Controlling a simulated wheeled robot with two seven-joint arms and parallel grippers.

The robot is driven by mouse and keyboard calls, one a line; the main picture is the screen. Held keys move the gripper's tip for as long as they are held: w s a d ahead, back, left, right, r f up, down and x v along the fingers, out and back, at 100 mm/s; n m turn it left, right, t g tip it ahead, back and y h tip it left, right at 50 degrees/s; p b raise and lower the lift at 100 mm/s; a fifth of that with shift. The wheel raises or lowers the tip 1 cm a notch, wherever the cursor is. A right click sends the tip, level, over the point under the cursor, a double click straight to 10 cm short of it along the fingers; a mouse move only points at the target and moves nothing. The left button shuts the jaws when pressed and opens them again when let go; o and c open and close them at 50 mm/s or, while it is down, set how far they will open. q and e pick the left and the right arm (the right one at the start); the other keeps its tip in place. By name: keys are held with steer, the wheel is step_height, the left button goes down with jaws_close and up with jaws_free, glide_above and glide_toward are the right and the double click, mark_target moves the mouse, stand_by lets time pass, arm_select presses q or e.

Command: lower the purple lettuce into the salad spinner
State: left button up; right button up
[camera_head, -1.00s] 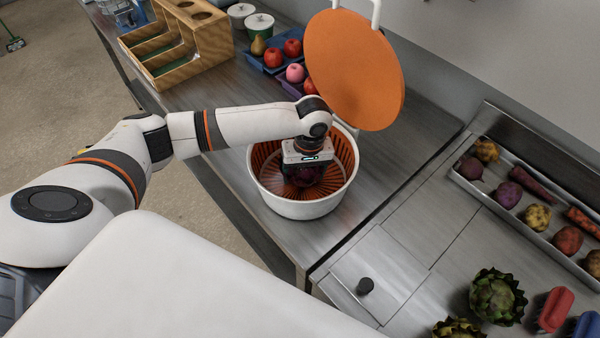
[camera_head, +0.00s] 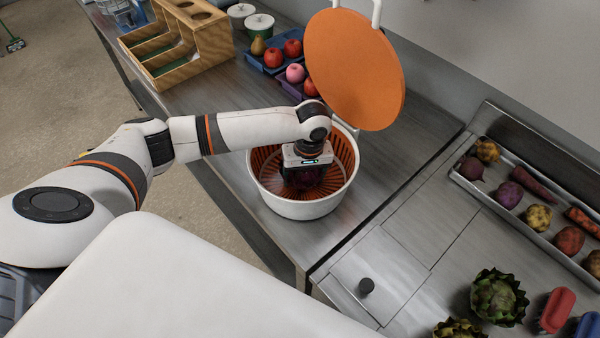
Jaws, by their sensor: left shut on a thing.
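The salad spinner (camera_head: 297,209) is a white bowl with an orange ribbed basket, standing open on the steel counter. Its round orange lid (camera_head: 354,68) is raised behind it. My left gripper (camera_head: 304,180) points down inside the spinner's mouth. It is shut on the purple lettuce (camera_head: 306,184), a dark purple shape mostly hidden by the gripper and shadow. I cannot tell whether the lettuce touches the basket floor. My right gripper is not in view.
At right are a steel tray of root vegetables (camera_head: 537,217), artichokes (camera_head: 497,297) and brushes. The counter right of the spinner is clear.

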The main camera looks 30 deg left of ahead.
arm_select(q)
steer(key=o, duration=1.1)
